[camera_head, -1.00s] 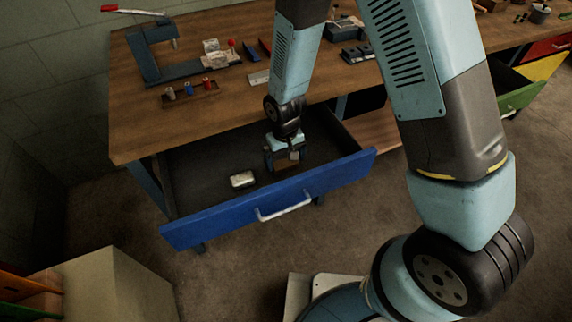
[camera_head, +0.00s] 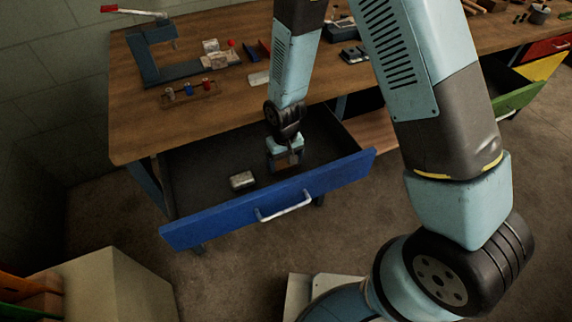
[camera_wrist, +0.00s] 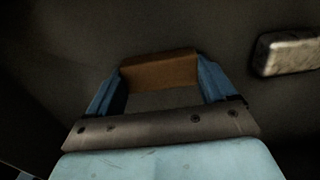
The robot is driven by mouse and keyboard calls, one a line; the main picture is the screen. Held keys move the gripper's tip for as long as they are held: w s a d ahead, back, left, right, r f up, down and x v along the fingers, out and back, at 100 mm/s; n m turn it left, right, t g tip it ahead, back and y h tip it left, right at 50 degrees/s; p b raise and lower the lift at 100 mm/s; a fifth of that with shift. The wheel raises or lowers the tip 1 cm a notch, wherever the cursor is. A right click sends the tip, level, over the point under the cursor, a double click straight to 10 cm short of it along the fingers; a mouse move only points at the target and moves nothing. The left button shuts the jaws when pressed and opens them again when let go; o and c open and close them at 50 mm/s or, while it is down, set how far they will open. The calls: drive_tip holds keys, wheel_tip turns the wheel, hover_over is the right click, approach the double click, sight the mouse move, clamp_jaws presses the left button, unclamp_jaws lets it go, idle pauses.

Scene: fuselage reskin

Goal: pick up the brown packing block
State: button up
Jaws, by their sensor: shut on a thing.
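The brown packing block (camera_wrist: 160,72) shows in the wrist view between the two blue fingers of my gripper (camera_wrist: 160,84). The fingers are shut on it, one at each side. In the head view my gripper (camera_head: 286,162) is down inside the open blue drawer (camera_head: 325,187), toward its right side. The block is mostly hidden there by the gripper, with only a small brownish patch showing. I cannot tell whether the block touches the drawer floor.
A pale, worn metal-looking block (camera_head: 242,180) lies in the drawer left of my gripper; it also shows in the wrist view (camera_wrist: 288,54). The drawer walls stand around the gripper. The wooden bench top (camera_head: 225,115) above holds a clamp frame (camera_head: 150,62) and small parts.

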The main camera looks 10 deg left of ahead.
sight(285, 162)
wheel_tip(285, 162, up, 10)
idle(0.7)
